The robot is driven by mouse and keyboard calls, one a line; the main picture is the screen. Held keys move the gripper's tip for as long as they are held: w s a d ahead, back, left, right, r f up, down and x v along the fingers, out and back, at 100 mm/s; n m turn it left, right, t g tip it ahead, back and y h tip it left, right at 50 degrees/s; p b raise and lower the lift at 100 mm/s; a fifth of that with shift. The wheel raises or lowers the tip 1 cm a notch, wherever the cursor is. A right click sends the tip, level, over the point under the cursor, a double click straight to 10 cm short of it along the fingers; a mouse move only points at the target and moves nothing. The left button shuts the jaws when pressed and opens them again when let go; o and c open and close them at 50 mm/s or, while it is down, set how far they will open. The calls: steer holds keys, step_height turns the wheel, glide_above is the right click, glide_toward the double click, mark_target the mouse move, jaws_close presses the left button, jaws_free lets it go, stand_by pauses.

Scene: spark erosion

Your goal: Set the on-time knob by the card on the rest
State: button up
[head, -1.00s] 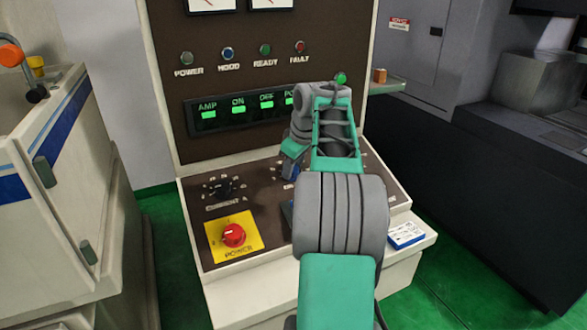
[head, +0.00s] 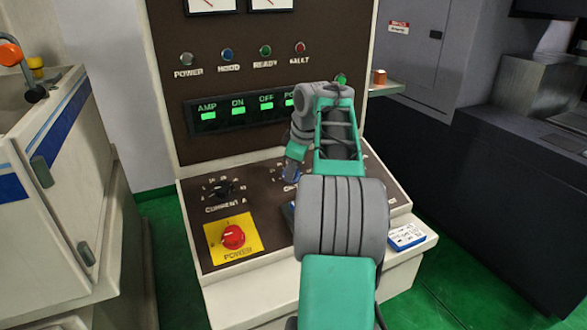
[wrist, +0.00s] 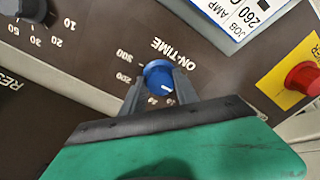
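The blue on-time knob (wrist: 158,76) is on the brown sloped panel, with the label ON-TIME beside it in the wrist view. A small white mark shows on its lower right edge; 300 and 200 are readable to its left, and other scale numbers are partly hidden by my gripper. My gripper (wrist: 159,82) has one grey finger on each side of the knob, and both fingertips appear to touch it. In the head view my arm hides most of the knob.
A current knob (head: 222,189) and a red power knob (head: 233,237) on a yellow plate are left of my gripper. In the wrist view a red button (wrist: 303,79) on yellow is at the right. Green displays (head: 238,111) stand above.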

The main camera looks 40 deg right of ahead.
steer(key=o, duration=0.5)
steer(key=shift+c, duration=0.2)
steer(key=p+v, duration=0.2)
steer(key=v, duration=0.5)
steer(key=shift+s+r, duration=0.2)
steer(key=shift+r, duration=0.1)
steer(key=shift+a, duration=0.15)
